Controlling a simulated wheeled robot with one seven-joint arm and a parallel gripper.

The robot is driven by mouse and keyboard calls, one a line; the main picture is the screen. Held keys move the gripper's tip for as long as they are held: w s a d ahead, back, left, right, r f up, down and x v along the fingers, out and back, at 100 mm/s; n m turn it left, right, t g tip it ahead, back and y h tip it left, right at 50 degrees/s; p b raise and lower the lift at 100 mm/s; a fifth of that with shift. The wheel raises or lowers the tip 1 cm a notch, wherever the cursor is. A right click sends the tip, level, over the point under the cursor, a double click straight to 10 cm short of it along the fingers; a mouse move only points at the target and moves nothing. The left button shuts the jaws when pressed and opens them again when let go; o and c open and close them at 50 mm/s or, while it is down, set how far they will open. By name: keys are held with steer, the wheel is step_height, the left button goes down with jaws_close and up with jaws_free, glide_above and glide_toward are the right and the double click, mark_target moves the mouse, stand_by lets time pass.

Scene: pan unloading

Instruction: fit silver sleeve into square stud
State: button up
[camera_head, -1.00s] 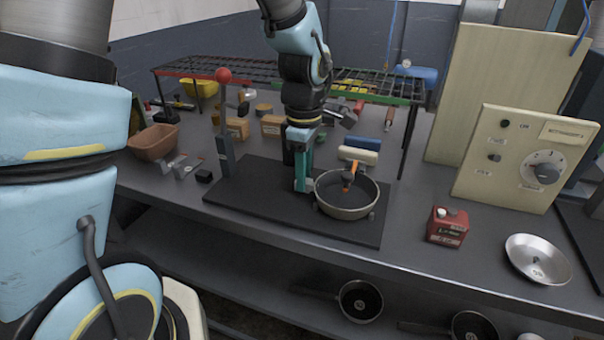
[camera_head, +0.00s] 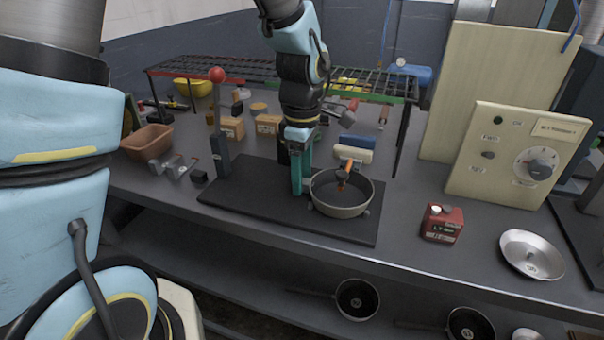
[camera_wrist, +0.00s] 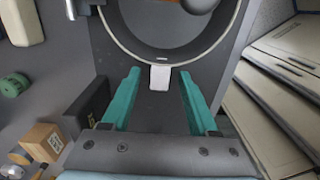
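My gripper (camera_head: 301,172) is at the left side of a round pan (camera_head: 341,206) on a black board (camera_head: 240,199). In the wrist view its two teal fingers (camera_wrist: 159,92) are apart, with a small pale square stub (camera_wrist: 160,77) between their tips. The stub is against the rim of the pan (camera_wrist: 115,38); it may be the square stud. I cannot see the fingers touching it. An orange and dark piece (camera_head: 343,178) shows at the pan. I cannot tell for certain which part is the silver sleeve; small silver parts (camera_head: 178,168) lie at the left of the bench.
A red-knobbed post (camera_head: 219,142) stands left of my gripper. Behind are wooden blocks (camera_head: 268,124), a blue and a cream block (camera_head: 352,155), and a wire rack (camera_head: 350,88). A red box (camera_head: 442,223) and a metal dish (camera_head: 531,255) are at the right. The bench between pan and box is clear.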

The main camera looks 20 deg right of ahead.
step_height(320, 180, up, 11)
steer(key=b, duration=0.1)
steer(key=shift+b, duration=0.35)
steer(key=shift+f, duration=0.1)
stand_by(0.5)
